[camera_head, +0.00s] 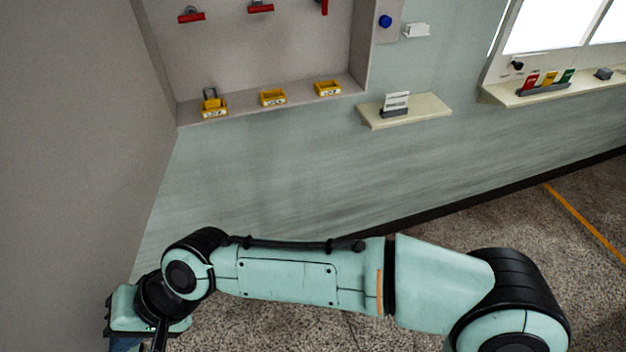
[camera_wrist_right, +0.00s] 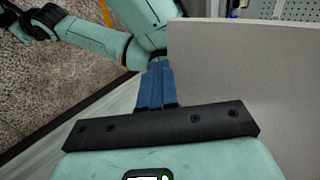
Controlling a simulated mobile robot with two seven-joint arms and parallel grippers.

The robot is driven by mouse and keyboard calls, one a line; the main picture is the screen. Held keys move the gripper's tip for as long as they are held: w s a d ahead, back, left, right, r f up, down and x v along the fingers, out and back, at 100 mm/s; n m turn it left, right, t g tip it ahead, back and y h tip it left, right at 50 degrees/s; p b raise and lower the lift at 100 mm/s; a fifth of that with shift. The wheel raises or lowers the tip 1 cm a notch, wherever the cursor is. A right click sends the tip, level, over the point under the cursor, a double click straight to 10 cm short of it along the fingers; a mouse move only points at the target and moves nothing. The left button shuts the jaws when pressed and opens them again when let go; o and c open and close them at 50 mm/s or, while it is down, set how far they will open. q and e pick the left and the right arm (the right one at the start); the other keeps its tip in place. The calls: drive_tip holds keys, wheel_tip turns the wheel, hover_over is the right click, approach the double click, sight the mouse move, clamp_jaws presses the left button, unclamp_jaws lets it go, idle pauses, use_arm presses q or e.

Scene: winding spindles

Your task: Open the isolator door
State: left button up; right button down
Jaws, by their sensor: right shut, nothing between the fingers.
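The isolator door appears to be the large plain grey panel (camera_head: 70,120) filling the left of the head view. It stands swung out from the open grey cabinet (camera_head: 265,60). In the right wrist view a grey panel (camera_wrist_right: 245,75) fills the right side, its near edge just right of my fingers. My right gripper (camera_wrist_right: 158,70) has its blue fingers together, with nothing between them. In the head view its wrist is at the bottom left, by the panel's lower part, with the fingers mostly cut off. I cannot tell whether they touch the panel. My left gripper is out of view.
Inside the cabinet are red handles (camera_head: 190,15) and yellow trays (camera_head: 272,98), one with a padlock. A cream shelf (camera_head: 425,110) and a windowsill (camera_head: 545,92) jut from the green wall. The speckled floor (camera_head: 590,190) at right is clear.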

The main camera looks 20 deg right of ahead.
idle(0.8)
drive_tip(key=v, duration=1.3)
drive_tip(key=shift+d+r, duration=0.15)
drive_tip(key=shift+d, duration=0.05)
